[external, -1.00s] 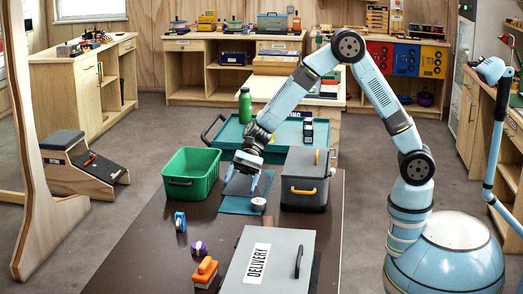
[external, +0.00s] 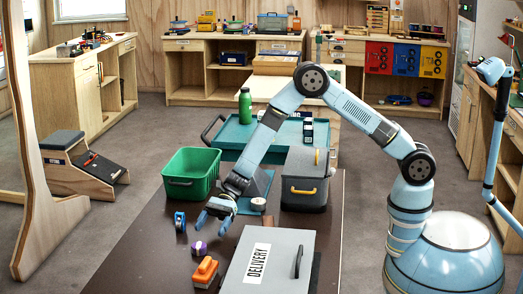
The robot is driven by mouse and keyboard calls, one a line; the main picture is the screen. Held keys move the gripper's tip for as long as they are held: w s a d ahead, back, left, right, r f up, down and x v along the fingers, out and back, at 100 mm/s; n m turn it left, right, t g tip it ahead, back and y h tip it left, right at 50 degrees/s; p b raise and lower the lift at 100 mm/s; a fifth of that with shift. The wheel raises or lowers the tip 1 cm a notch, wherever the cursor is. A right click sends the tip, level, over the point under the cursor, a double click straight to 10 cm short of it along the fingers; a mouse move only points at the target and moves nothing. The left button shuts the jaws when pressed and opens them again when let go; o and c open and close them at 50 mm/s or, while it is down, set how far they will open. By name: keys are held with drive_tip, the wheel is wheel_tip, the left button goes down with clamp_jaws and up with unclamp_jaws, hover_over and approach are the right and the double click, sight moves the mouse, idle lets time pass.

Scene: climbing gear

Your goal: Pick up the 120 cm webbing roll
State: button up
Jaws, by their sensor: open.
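Three small rolls show on the dark table, and I cannot read a length on any of them. A blue roll (external: 180,221) stands on edge at the left. A purple roll (external: 198,248) with a pale part is nearer the front. A whitish roll (external: 256,203) sits by the blue mat (external: 257,187). My gripper (external: 209,227) is open and points down, above and just behind the purple roll, to the right of the blue roll. It appears empty and apart from both.
A green bin (external: 190,174) and a grey box with a yellow handle (external: 305,186) stand at the table's back. In front are an orange-handled block (external: 205,270) and a grey case marked DELIVERY (external: 280,262). A teal cart (external: 232,140) is behind.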

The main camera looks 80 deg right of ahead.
sight(201, 243)
drive_tip(key=shift+x, duration=3.85)
drive_tip(key=shift+w+f, duration=0.1)
drive_tip(key=c, duration=1.1)
